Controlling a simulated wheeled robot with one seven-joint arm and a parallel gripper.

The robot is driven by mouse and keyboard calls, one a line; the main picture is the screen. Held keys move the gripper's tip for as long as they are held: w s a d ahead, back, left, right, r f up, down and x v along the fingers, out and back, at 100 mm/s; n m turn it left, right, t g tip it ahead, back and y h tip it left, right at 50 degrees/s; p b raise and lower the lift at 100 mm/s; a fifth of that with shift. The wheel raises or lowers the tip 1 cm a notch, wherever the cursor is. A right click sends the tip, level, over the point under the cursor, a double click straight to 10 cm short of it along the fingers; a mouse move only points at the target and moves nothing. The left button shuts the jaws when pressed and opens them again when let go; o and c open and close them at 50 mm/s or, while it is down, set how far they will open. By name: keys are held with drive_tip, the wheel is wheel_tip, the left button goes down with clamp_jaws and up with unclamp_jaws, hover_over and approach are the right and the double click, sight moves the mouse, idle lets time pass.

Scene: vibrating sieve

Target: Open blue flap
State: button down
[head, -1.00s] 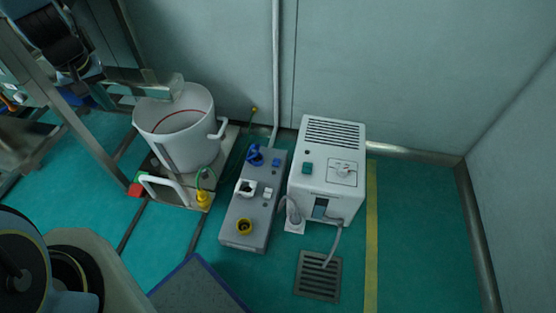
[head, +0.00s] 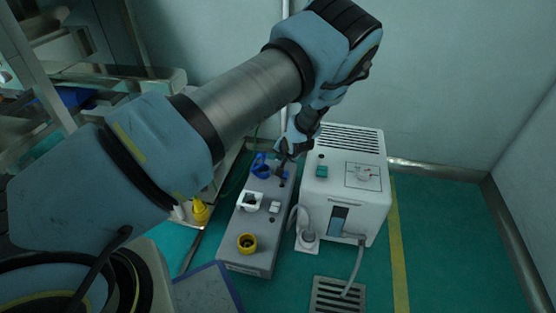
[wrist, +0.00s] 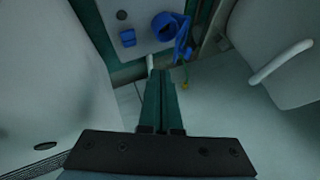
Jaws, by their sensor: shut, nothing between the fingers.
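The blue socket (head: 260,167) sits at the far end of the grey socket box (head: 240,228). In the wrist view it is a blue ring (wrist: 166,25), with the blue flap (wrist: 183,42) standing out from its side toward my gripper. A small blue square (wrist: 128,38) lies beside it. My gripper (wrist: 160,73) is shut and empty. In the wrist view its tips point toward the box edge, below the socket and apart from it. In the head view my gripper (head: 284,153) is dark and small just right of the blue socket, and its tips are hard to make out.
A white machine (head: 345,195) with a top vent stands close right of the box. A white socket (head: 250,201) and a yellow socket (head: 247,243) are nearer on the box. A white tub with a handle (wrist: 283,62) shows in the wrist view. Floor at right is clear.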

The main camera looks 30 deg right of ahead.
sight(264, 157)
drive_tip(key=shift+w+a+f+b, duration=0.2)
drive_tip(key=shift+w+f+b, duration=0.4)
drive_tip(key=shift+w+f, duration=0.65)
drive_tip(key=shift+w+a+f+b, duration=0.2)
drive_tip(key=shift+w+f+b, duration=0.55)
drive_tip(key=shift+w, duration=0.95)
drive_tip(key=shift+w+a+f+b, duration=0.2)
drive_tip(key=shift+w+f+b, duration=0.3)
drive_tip(key=shift+w+f, duration=0.8)
drive_tip(key=shift+w+r, duration=0.15)
